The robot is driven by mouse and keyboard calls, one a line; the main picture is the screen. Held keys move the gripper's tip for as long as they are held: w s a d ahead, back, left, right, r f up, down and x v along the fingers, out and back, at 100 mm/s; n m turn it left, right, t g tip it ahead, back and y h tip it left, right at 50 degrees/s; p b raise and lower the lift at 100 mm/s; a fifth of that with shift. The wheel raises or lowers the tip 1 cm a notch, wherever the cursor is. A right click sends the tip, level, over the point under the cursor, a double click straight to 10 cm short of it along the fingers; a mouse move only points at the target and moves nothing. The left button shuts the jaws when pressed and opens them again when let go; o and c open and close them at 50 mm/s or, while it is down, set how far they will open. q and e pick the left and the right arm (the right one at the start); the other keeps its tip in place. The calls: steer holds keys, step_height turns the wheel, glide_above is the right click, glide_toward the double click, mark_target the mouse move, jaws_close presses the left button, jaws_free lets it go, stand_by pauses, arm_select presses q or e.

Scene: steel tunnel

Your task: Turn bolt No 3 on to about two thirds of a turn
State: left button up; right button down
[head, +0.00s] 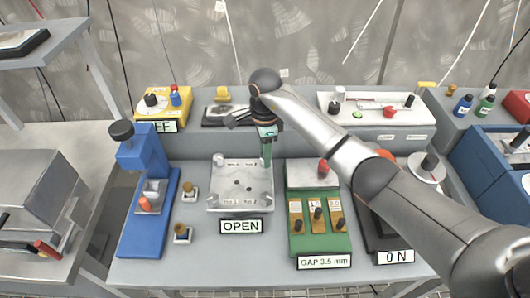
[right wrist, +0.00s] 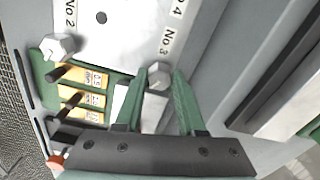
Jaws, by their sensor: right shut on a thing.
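The pale square plate (head: 240,190) lies mid-bench behind the "OPEN" sign. In the right wrist view, bolt No 3 (right wrist: 157,74) is a grey hex head beside the printed "No 3" at the plate corner. My right gripper (head: 266,158) points down at the far right corner of the plate. In the right wrist view its green fingers (right wrist: 160,85) stand on both sides of the bolt head, shut on it. Another hex bolt (right wrist: 58,46) is by the "No 2" print. In the head view the fingers hide bolt No 3. My left gripper is not in view.
The green gap block (head: 320,238) stands close to the right of the plate. The blue press (head: 148,195) stands left, with two small knobbed parts between. A white tray (head: 375,108) and yellow box (head: 165,103) are behind. My right arm covers the right side.

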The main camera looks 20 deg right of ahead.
steer(key=shift+m, duration=0.3)
steer(key=m, duration=0.5)
steer(key=shift+d, duration=0.1)
steer(key=m, duration=0.6)
steer(key=shift+m, duration=0.3)
steer(key=m, duration=0.5)
steer(key=shift+p, duration=0.35)
steer(key=m+p, duration=0.1)
steer(key=m, duration=0.4)
steer(key=shift+m, duration=0.4)
steer(key=c, duration=0.5)
jaws_free()
